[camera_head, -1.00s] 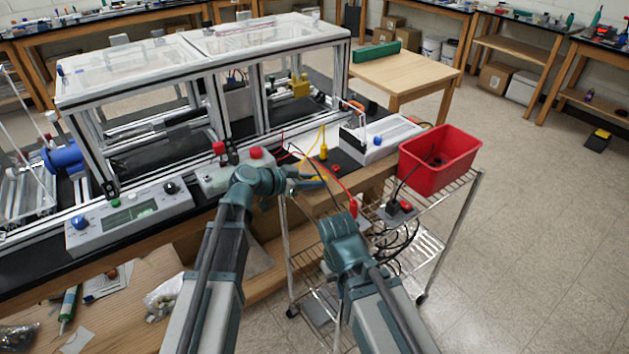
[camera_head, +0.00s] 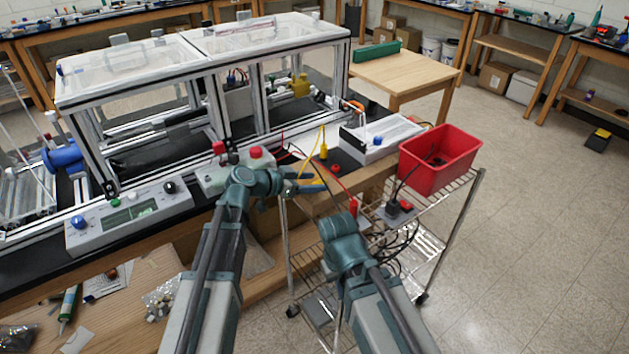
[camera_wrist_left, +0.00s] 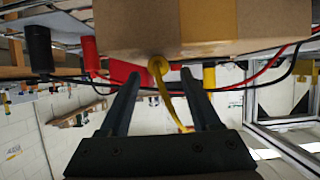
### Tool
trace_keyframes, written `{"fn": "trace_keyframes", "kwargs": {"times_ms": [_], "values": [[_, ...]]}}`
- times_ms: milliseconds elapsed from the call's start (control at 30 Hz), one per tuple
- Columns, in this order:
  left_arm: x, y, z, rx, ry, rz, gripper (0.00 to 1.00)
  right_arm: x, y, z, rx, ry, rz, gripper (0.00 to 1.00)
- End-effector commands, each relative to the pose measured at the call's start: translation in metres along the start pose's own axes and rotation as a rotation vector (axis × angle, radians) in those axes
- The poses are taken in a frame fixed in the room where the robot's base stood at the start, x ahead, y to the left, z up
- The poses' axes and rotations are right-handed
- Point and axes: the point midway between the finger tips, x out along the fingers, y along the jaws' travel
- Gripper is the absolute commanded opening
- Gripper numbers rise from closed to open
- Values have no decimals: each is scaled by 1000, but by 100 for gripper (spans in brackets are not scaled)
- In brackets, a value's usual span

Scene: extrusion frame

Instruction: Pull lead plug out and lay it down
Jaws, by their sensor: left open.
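My left gripper (camera_head: 312,180) is open at the bench's front edge, close to the coloured leads. In the left wrist view its two dark fingers (camera_wrist_left: 160,98) stand apart. A yellow lead plug (camera_wrist_left: 158,67) shows between and just beyond the fingertips, with its yellow lead (camera_wrist_left: 176,112) trailing back between the fingers. I cannot tell whether a finger touches it. The yellow lead (camera_head: 310,160) also shows in the head view. A yellow post (camera_head: 323,152) stands on the bench beyond the gripper. My right arm is in front of the cart; its fingertips are hidden.
A red bin (camera_head: 438,160) sits on the wire cart (camera_head: 440,240) at right. A grey box with a red button (camera_head: 256,153) is left of the leads. A red lead (camera_head: 338,186) and a black lead hang near my gripper. A white device (camera_head: 390,137) stands behind.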

Motion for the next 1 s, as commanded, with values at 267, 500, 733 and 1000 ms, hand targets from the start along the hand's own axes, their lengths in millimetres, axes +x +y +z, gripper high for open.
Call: {"fn": "trace_keyframes", "kwargs": {"times_ms": [267,500,733,1000], "values": [[-63,1,-4,-2,0,-4,64,-30,3,2,0,0,0,0],[-106,1,-3,-2,0,-3,64,-47,4,3,0,0,0,0],[-126,0,-1,-1,0,-2,64,-54,5,3,0,0,0,0],[-129,0,0,0,0,-1,64,-54,5,3,0,0,0,0]]}}
